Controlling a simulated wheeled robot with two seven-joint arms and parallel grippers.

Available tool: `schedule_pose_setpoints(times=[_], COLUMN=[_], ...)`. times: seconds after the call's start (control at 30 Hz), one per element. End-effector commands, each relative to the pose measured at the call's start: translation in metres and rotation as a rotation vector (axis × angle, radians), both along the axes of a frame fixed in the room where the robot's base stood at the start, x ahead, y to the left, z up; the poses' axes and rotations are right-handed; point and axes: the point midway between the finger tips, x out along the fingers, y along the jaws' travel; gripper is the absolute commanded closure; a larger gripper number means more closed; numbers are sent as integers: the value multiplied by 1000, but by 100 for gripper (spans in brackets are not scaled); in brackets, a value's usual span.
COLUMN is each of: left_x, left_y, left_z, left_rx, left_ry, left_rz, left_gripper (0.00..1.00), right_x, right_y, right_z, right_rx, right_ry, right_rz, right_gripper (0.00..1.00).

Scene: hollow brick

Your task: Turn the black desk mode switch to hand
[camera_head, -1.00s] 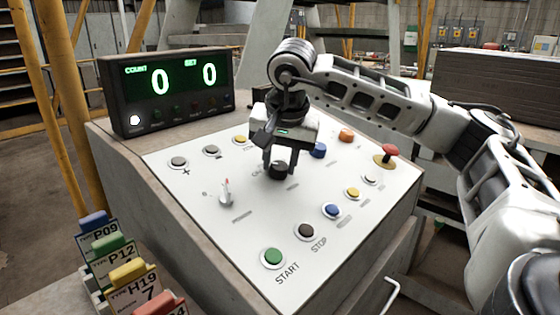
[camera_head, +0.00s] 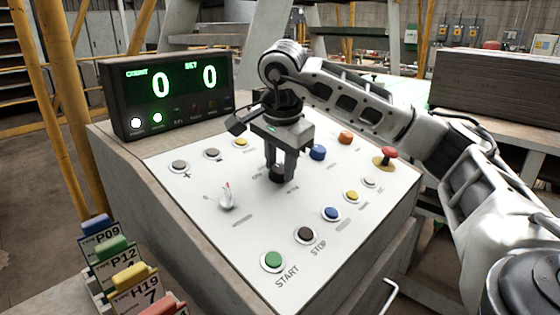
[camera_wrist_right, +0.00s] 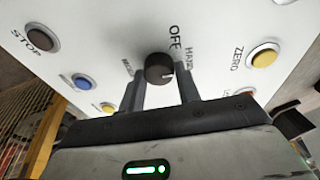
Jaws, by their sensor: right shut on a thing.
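The black mode switch (camera_head: 277,173) is a round knob on the white sloping desk panel (camera_head: 190,215). My right gripper (camera_head: 281,170) reaches down over it with one finger on each side, shut on the knob. In the right wrist view, the knob (camera_wrist_right: 159,67) shows between the fingertips of my right gripper (camera_wrist_right: 160,85). A white mark on the knob points to the right, on the side of the HAND label (camera_wrist_right: 190,56). The OFF label (camera_wrist_right: 175,36) is just above; a third label to the left is too blurred to read. My left gripper is not in view.
A lever switch (camera_head: 227,198) stands left of the knob. A blue button (camera_head: 317,152), an orange button (camera_head: 345,138) and a red mushroom button (camera_head: 388,154) are to its right. A green START button (camera_head: 272,261) is in front. The counter display (camera_head: 165,90) stands behind.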

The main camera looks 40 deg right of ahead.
Motion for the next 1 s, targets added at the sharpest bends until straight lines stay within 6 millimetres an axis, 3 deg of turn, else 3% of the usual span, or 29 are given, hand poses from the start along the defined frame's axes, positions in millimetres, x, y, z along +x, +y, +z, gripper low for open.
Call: schedule_pose_setpoints(times=[0.4,0.43,0.5,0.8,1.0], left_x=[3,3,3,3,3], left_y=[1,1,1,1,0], left_z=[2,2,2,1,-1], left_rx=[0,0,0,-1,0], left_ry=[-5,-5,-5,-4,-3], left_rz=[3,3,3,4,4], left_gripper=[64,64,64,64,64], right_x=[0,0,0,0,-4], right_y=[-1,-1,-1,0,4], right_z=[1,1,1,2,25], right_rx=[-1,-1,0,1,2], right_ry=[0,0,-1,-1,-6], right_rz=[-7,-7,-7,-6,-5], right_gripper=[90,59,45,45,45])
